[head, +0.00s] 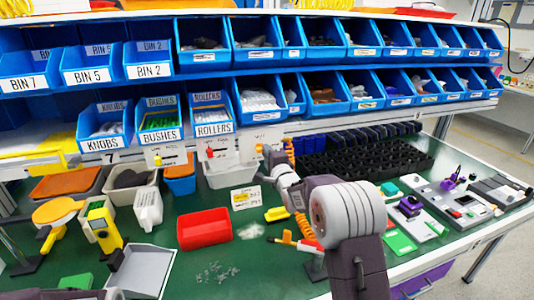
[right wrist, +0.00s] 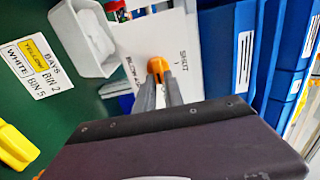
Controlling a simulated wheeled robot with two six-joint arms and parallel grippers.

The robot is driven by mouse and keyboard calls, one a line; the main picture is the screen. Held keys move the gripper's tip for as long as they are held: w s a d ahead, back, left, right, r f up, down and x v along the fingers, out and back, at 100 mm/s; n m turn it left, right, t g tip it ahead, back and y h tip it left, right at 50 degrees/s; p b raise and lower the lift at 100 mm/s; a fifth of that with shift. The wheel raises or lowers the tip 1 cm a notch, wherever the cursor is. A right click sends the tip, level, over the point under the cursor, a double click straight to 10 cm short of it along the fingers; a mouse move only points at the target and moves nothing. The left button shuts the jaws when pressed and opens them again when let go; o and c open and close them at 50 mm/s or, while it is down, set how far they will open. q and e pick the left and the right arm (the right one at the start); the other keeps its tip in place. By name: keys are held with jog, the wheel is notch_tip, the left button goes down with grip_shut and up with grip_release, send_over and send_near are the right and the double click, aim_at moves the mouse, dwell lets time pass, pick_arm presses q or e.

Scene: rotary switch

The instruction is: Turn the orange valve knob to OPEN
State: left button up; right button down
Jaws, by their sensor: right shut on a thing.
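The orange knob (right wrist: 157,66) sits on a white panel (right wrist: 178,38) with dark lettering in the right wrist view. The lettering is sideways and partly unreadable. My right gripper (right wrist: 159,80) is shut on the knob, with one grey finger on each side; the fingers hide part of it. In the head view my right gripper (head: 264,163) reaches to the panel zone under the lower bin shelf, and the knob is hard to make out there. I do not see my left gripper.
Blue bins (head: 260,97) line the shelves above the knob. A red tray (head: 205,229), a grey dustpan (head: 143,270) and a black grid tray (head: 370,158) are on the green table. A label card (head: 245,197) stands near my right forearm.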

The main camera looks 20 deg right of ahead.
jog(key=shift+f, duration=0.1)
jog(key=c, duration=1.4)
grip_release()
jog(key=shift+d, duration=0.1)
jog(key=shift+c, duration=0.2)
jog(key=shift+s, duration=0.15)
jog(key=s+b, duration=0.1)
jog(key=s, duration=0.8)
jog(key=shift+d, duration=0.15)
